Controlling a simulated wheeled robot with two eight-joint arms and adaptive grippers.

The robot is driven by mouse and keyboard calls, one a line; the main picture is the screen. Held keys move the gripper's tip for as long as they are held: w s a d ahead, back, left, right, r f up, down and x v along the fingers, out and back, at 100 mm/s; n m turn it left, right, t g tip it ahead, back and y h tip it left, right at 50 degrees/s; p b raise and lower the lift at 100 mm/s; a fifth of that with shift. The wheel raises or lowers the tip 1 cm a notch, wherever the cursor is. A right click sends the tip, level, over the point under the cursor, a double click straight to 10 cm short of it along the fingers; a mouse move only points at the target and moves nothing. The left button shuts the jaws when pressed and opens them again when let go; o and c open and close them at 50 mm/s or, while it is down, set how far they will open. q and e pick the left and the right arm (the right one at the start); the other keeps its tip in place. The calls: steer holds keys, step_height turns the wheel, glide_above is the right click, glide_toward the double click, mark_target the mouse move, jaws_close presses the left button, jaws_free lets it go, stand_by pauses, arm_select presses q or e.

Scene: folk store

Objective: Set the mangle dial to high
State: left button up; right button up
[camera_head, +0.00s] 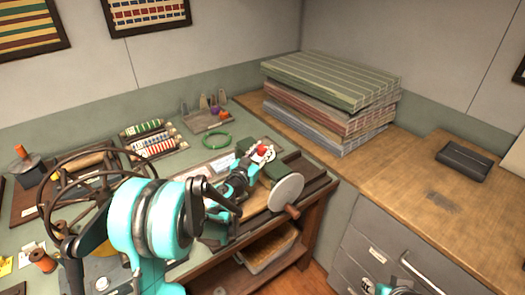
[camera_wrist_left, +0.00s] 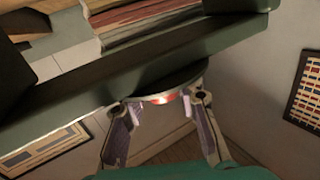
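The mangle stands at the right end of the green-topped bench, with a pale round disc (camera_head: 287,192) and a wooden crank handle (camera_head: 292,212) on its near side. A small dial with a red part (camera_head: 262,149) shows at its far end; its setting is too small to read. My left gripper (camera_head: 256,158) reaches right up to this dial, partly covering it. In the left wrist view the two fingers of the gripper (camera_wrist_left: 160,115) are spread apart, with the dial's rim and red part (camera_wrist_left: 165,98) between and just beyond them. Contact cannot be told.
A spoked handwheel (camera_head: 95,190) stands at the left, partly behind my left arm. A green ring (camera_head: 216,140) and a small tray (camera_head: 207,122) lie behind the mangle. Stacked folded cloths (camera_head: 330,95) and a dark box (camera_head: 463,161) sit on the wooden counter.

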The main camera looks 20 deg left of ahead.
arm_select(q)
steer(key=shift+a+m+h, duration=0.1)
steer(key=shift+m+h, duration=0.2)
steer(key=m+g+h, duration=0.1)
steer(key=m+h, duration=0.1)
steer(key=h, duration=0.1)
steer(key=shift+a+h, duration=0.1)
steer(key=shift+h, duration=0.3)
steer(key=m+g+h, duration=0.3)
steer(key=m+h, duration=0.1)
steer(key=shift+g+h, duration=0.3)
steer(key=shift+h, duration=0.1)
steer(key=m+g+h, duration=0.2)
steer(key=g, duration=0.1)
steer(key=m+g+h, duration=0.2)
steer(key=m+g, duration=0.1)
steer(key=g, duration=0.1)
steer(key=shift+m, duration=0.3)
steer(key=shift+g+h, duration=0.3)
steer(key=shift+g, duration=0.1)
steer(key=o, duration=1.2)
steer(key=shift+d, duration=0.2)
